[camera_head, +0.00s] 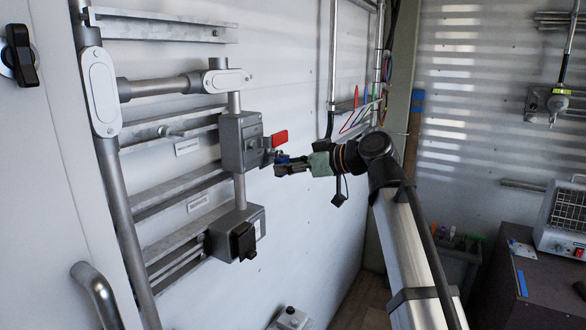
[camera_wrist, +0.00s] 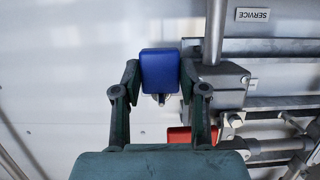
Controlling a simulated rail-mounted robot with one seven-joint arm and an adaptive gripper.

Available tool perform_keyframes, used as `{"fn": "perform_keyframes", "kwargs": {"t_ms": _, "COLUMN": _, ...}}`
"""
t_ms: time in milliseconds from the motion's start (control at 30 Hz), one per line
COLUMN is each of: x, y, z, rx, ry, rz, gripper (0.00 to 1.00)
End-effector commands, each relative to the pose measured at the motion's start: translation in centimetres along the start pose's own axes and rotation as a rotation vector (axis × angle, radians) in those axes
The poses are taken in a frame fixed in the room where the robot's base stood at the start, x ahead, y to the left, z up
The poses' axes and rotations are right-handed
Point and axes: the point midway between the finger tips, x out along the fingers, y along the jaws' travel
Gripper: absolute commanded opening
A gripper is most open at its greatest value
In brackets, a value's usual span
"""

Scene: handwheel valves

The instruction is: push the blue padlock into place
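The blue padlock (camera_wrist: 160,68) is held between the two fingertips of my gripper (camera_wrist: 160,80) in the wrist view, with a finger against each side. A small metal part, likely its shackle, shows just below the blue body. Whether the padlock touches the box's latch is hidden.
A second grey box (camera_head: 236,233) with a black front is below. Conduits and horizontal rails (camera_head: 180,189) run along the wall at the left. A grey heater (camera_head: 563,215) stands on a dark cabinet at the right. The white wall below my gripper is clear.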

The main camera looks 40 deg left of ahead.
Motion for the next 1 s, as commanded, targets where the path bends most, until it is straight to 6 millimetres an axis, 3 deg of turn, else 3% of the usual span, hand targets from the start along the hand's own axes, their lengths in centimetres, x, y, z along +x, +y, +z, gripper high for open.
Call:
{"fn": "perform_keyframes", "kwargs": {"t_ms": 33, "x": 0.0, "y": 0.0, "z": 0.0, "rx": 0.000, "ry": 0.000, "rz": 0.000, "gripper": 0.62}}
{"fn": "perform_keyframes", "kwargs": {"t_ms": 67, "x": -0.1, "y": 0.0, "z": 0.0, "rx": 0.000, "ry": 0.000, "rz": 0.000, "gripper": 0.70}}
{"fn": "perform_keyframes", "kwargs": {"t_ms": 533, "x": -1.0, "y": 0.0, "z": 0.1, "rx": 0.000, "ry": 0.000, "rz": 0.001, "gripper": 0.70}}
{"fn": "perform_keyframes", "kwargs": {"t_ms": 1000, "x": -9.3, "y": 0.0, "z": 0.0, "rx": 0.000, "ry": 0.001, "rz": 0.003, "gripper": 0.70}}
